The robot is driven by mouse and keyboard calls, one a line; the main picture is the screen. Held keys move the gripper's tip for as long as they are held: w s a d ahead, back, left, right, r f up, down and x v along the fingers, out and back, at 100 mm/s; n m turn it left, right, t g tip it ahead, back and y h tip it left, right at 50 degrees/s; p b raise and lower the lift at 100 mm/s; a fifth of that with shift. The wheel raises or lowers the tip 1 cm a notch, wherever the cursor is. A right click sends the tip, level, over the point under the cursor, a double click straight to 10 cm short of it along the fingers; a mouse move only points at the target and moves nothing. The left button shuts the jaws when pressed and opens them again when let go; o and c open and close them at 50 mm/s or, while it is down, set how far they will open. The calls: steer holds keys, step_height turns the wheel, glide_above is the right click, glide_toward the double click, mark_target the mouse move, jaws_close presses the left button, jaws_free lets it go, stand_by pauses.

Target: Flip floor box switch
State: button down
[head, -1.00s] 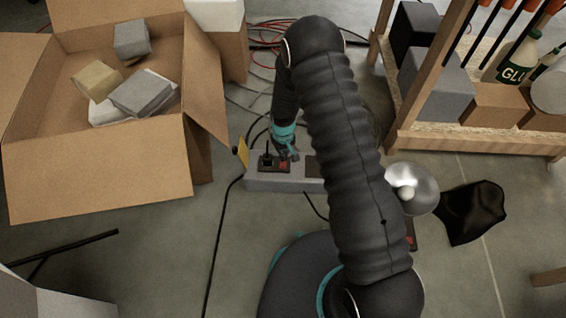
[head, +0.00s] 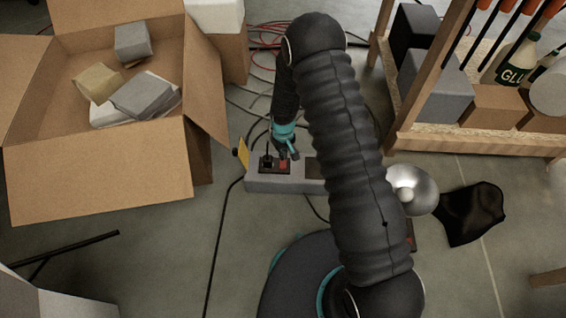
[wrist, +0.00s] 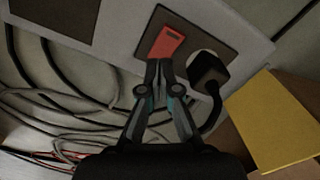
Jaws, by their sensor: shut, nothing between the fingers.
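The floor box (head: 258,184) is a long grey block on the floor, and its right part is hidden behind my arm. On its dark plate is a red switch (head: 283,166), with a black plug (head: 267,160) beside it on the left. The wrist view shows the red switch (wrist: 167,42) and the black plug (wrist: 207,72) in a round socket. My gripper (wrist: 158,66) is shut and empty, its tips at the near edge of the red switch. I cannot tell whether they touch it. My gripper also shows in the head view (head: 290,152), just above the switch.
A large open cardboard box (head: 100,180) with several blocks stands at the left. A yellow card (wrist: 275,120) is close beside the plug. Loose cables (wrist: 60,110) lie behind the floor box. A wooden shelf (head: 470,144) is at the right, near a shiny round lamp (head: 422,190) and black cloth (head: 470,214).

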steer(key=shift+r+p, duration=0.95)
steer(key=shift+r, duration=1.4)
steer(key=shift+s, duration=0.1)
steer(key=s+d+g, duration=0.2)
steer(key=s, duration=0.3)
step_height(320, 180, up, 27)
steer(key=m, duration=0.3)
glide_above(283, 162)
steer(key=s+d, duration=0.9)
steer(key=s, duration=0.6)
steer(key=s+d+r+m+t, duration=0.1)
steer(key=s+d+r+t, duration=0.2)
steer(key=s+r, duration=0.3)
steer(key=s+d+r+m+t, duration=0.1)
steer(key=s+d+r+t, duration=0.3)
steer(key=r, duration=0.9)
steer(key=s, duration=0.2)
steer(key=shift+s+d+r+m+t+p, duration=0.15)
steer(key=shift+s+d+m+t+p, duration=0.15)
steer(key=shift+s+p, duration=0.1)
